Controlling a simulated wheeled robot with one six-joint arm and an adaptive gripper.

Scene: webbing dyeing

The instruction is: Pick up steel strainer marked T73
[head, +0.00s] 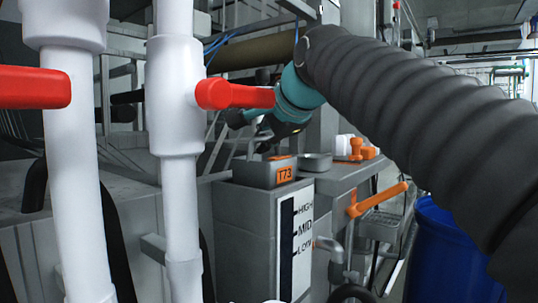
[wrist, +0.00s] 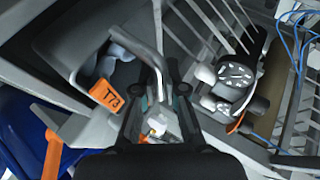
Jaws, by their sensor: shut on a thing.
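The steel strainer marked T73 (head: 250,174) is a grey metal box with an orange tag, at the top of a grey tank (head: 262,225). In the wrist view its orange T73 tag (wrist: 104,95) shows left of my gripper (wrist: 157,112). A bent grey metal bar, seemingly the strainer's handle (wrist: 146,52), runs in between my fingers, which are shut on it. The fingertips are partly hidden by the bar and the gripper body. In the head view my fingers cannot be made out clearly. I cannot tell whether the strainer is lifted clear of the tank.
White pipes with red valve handles (head: 236,95) stand in front at left. A round grey pan (head: 316,162) sits beside the strainer. An orange lever (head: 378,199) and blue barrel (head: 440,250) are at right. Metal rails (wrist: 287,105) flank my gripper in the wrist view.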

